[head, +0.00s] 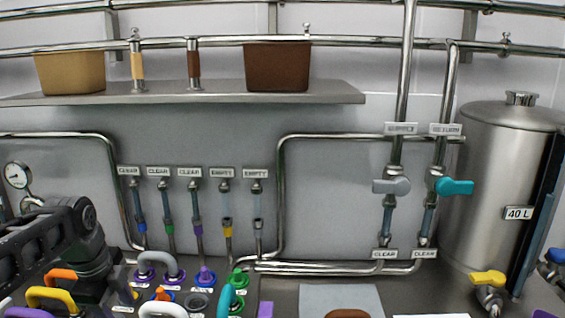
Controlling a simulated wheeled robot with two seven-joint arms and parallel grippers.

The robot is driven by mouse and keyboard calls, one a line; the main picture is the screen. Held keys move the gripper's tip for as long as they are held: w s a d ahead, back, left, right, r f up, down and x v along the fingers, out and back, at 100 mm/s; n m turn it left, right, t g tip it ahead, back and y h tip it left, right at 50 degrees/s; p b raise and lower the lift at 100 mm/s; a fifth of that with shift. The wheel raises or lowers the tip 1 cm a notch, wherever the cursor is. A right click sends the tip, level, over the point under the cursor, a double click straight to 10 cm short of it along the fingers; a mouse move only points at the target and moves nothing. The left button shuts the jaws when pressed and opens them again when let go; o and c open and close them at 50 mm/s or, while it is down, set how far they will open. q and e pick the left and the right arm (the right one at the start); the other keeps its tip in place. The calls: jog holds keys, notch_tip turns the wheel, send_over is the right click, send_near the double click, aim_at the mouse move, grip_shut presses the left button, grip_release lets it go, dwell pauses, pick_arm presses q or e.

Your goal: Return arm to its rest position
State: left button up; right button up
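A black part of my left arm comes in from the left edge in the head view, with a slotted section and a dark rounded joint beside it. It is above the coloured handles at the lower left. I cannot make out two fingertips on it, so I cannot tell whether the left gripper is open or shut, or whether it holds anything. My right arm and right gripper are not in view.
Coloured handles and ports, including a purple one (205,277) and a green one (238,279), crowd the lower left counter. A steel 40 L tank (490,180) with a yellow-handled tap (488,279) stands right. A shelf (180,96) and pipes line the wall.

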pick_arm(q)
jog(key=d+f+n+h, duration=0.1)
jog(key=d+f+n, duration=0.3)
jog(key=f, duration=0.6)
jog(key=d+f+n+g+h, duration=0.1)
jog(key=d+f, duration=0.4)
jog(key=f, duration=0.4)
jog(key=d+f+n+h, duration=0.1)
jog(key=d+f+n, duration=0.3)
jog(key=f, duration=0.6)
jog(key=s+d+f+n+g+h, duration=0.1)
jog(key=s+d+f+n, duration=0.45)
jog(key=s+f, duration=0.4)
jog(key=s+d+f+n, duration=0.5)
jog(key=s+d+f, duration=0.2)
jog(key=s, duration=0.5)
jog(key=w+d+f+b, duration=0.2)
jog(key=d+f+b, duration=0.1)
jog(key=f+b, duration=0.4)
jog(key=b, duration=0.3)
jog(key=shift+w+d+f, duration=0.15)
jog(key=shift+d+f, duration=0.1)
jog(key=shift+d, duration=0.05)
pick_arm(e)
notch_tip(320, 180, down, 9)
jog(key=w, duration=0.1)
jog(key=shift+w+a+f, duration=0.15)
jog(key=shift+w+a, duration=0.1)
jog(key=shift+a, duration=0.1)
